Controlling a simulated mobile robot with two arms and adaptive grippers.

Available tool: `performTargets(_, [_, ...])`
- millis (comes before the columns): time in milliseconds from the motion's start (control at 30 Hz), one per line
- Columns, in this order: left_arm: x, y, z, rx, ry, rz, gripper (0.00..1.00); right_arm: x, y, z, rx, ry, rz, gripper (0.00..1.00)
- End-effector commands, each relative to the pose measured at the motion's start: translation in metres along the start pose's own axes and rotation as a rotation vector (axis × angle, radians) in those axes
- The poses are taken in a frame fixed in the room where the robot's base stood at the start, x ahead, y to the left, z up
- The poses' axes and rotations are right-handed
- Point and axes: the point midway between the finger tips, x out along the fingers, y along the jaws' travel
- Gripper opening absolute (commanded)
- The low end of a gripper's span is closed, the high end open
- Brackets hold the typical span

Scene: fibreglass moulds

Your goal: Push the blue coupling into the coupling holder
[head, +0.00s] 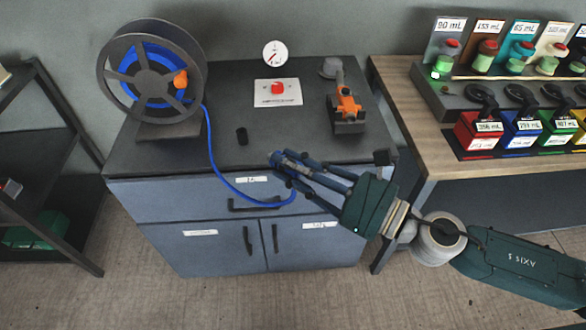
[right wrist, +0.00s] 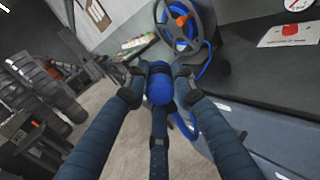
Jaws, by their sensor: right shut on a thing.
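My right gripper (head: 282,166) reaches in from the right over the front edge of the cabinet top and is shut on the blue coupling. The coupling shows as a round blue end (right wrist: 159,90) between the dark blue fingers in the right wrist view. In the head view the fingers mostly hide it, and the blue hose (head: 216,165) loops up to them. A small black cylinder (head: 242,136) stands on the cabinet top, left of the gripper and apart from it. I cannot tell whether it is the coupling holder. My left gripper is not in view.
A hose reel (head: 152,78) with an orange knob stands at the back left of the cabinet (head: 300,130). A red button plate (head: 278,92) and an orange tool (head: 347,105) are behind the gripper. A wooden bench (head: 400,90) with bottles and coloured bins stands right.

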Motion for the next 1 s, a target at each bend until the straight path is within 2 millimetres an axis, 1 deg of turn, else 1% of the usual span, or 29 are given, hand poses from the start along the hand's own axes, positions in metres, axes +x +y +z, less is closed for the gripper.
performTargets(33, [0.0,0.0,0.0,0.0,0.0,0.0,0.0,0.001,0.0,0.004,-0.005,-0.002,-0.02,0.0])
performTargets(133, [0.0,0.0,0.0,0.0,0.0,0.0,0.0,0.0,-0.001,0.007,-0.005,0.003,-0.075,0.0])
performTargets(200, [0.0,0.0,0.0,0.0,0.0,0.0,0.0,0.003,0.001,0.014,0.001,-0.007,-0.127,0.0])
performTargets(267, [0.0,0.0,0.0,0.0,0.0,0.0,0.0,0.003,0.001,0.016,0.002,0.001,-0.17,0.0])
performTargets(667, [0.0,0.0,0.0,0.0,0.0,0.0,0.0,0.014,0.001,0.046,0.008,-0.001,-0.493,0.0])
performTargets(1000, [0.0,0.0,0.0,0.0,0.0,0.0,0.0,0.021,-0.003,0.069,0.002,0.001,-0.765,0.0])
